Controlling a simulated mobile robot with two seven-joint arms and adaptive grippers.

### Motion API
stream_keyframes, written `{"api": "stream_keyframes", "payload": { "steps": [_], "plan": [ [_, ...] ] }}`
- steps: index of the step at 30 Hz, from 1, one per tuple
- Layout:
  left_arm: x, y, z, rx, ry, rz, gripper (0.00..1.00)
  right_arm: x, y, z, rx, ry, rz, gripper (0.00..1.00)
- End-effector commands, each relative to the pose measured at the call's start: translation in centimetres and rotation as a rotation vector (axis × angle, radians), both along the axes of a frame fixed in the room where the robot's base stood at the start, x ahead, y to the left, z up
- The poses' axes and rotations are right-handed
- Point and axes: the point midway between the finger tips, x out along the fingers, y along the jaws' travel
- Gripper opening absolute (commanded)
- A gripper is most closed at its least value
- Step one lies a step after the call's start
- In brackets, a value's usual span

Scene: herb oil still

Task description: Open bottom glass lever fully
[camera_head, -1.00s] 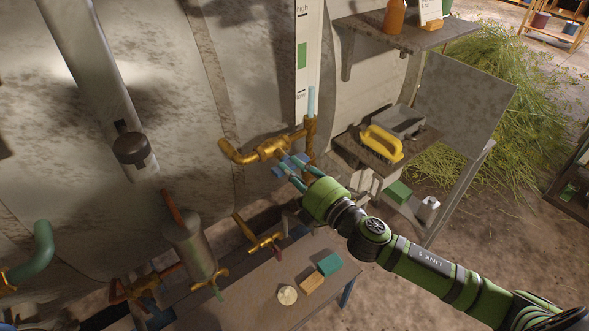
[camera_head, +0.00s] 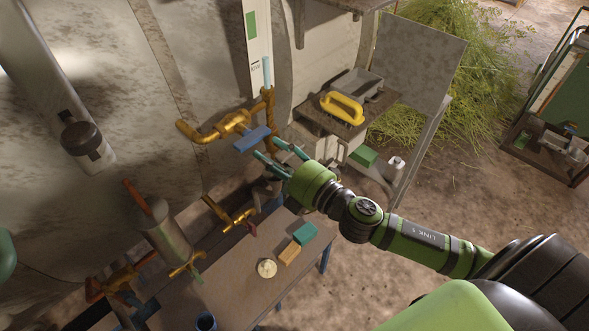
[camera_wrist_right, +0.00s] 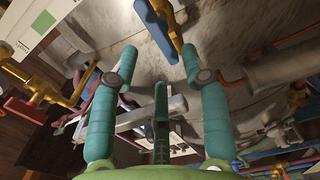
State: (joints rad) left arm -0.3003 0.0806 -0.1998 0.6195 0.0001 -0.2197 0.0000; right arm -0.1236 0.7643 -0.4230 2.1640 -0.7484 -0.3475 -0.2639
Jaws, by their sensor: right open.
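The bottom glass valve is brass (camera_head: 232,121), below the pale blue sight glass (camera_head: 266,72). Its blue lever (camera_head: 252,138) sticks out towards me, just off the fingertips of my right gripper (camera_head: 268,149). In the right wrist view the blue lever (camera_wrist_right: 157,28) shows at the top, ahead of the gap between the two teal fingers (camera_wrist_right: 160,50). The fingers are apart with nothing between their tips. My left gripper is in no view.
A lower brass valve with a red lever (camera_head: 250,228) sits below. A table (camera_head: 225,295) holds a teal block (camera_head: 305,233), a tan block (camera_head: 289,253) and a round pale item (camera_head: 267,268). A shelf to the right carries a yellow-handled brush (camera_head: 343,108).

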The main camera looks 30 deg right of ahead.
Motion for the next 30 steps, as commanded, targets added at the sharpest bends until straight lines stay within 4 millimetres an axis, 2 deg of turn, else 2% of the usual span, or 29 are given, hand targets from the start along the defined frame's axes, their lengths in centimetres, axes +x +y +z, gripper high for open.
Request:
{"api": "stream_keyframes", "payload": {
  "steps": [6, 13, 19, 28, 30],
  "plan": [
    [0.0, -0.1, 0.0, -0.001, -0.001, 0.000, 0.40, -3.3, -1.1, -0.1, 0.000, 0.003, 0.001, 0.46],
    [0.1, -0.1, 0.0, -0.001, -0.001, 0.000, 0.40, -5.5, -1.9, 0.0, 0.002, 0.001, 0.000, 0.46],
    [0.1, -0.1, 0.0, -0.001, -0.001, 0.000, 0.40, -6.2, -2.2, 0.1, -0.002, -0.002, 0.001, 0.46],
    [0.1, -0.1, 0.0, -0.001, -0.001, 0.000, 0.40, -6.2, -2.3, 0.1, -0.002, -0.002, 0.001, 0.46],
    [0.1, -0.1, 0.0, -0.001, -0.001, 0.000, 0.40, -6.1, -2.5, -0.4, 0.002, 0.009, -0.007, 0.46]
  ]
}}
